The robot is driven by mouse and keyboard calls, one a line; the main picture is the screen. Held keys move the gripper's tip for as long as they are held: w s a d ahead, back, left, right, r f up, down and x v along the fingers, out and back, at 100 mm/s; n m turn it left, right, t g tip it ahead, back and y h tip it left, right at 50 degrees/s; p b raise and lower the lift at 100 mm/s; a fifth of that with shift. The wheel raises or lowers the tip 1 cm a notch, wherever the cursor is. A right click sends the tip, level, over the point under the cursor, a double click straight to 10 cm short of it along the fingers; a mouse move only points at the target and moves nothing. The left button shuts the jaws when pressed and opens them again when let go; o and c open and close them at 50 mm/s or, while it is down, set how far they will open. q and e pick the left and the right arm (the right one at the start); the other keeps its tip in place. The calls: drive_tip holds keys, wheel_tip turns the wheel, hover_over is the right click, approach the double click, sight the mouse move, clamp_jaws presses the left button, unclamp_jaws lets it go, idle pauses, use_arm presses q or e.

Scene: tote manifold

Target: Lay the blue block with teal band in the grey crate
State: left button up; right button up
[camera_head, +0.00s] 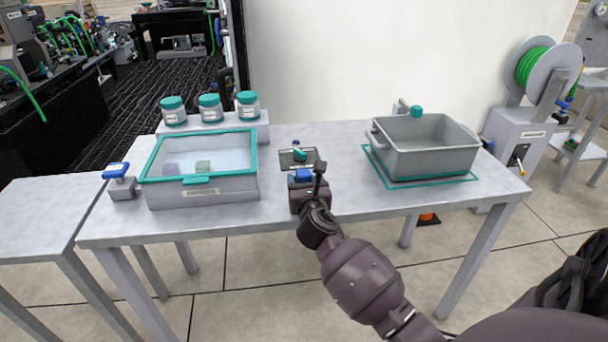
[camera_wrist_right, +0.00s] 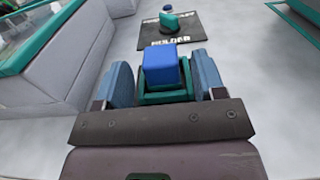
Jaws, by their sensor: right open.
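The blue block with teal band (camera_wrist_right: 161,66) stands on the table between the two fingers of my right gripper (camera_wrist_right: 163,80) in the right wrist view. The fingers are open, one on each side of it; I cannot tell whether they touch it. Teal shows around its lower part. In the head view the block's blue top (camera_head: 303,174) shows just beyond my right gripper (camera_head: 309,188), which hides the rest. The grey crate (camera_head: 425,150) is at the right of the table, on a teal-outlined area, with its open top up. My left gripper is not in view.
A teal-rimmed box with a clear lid (camera_head: 200,190) stands left of my gripper. A dark holder plate (camera_head: 287,161) with a small teal-and-blue piece lies just behind the block. Several teal-lidded jars (camera_head: 210,107) stand at the back left. Table between plate and crate is clear.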

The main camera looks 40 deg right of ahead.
drive_tip(key=v, duration=0.4)
drive_tip(key=p+v, duration=0.1)
drive_tip(key=v, duration=0.3)
drive_tip(key=shift+w+a+r, duration=0.1)
drive_tip(key=shift+r, duration=0.15)
drive_tip(key=shift+s+a+f, duration=0.1)
drive_tip(key=shift+s+a, duration=0.05)
drive_tip(key=shift+s, duration=0.15)
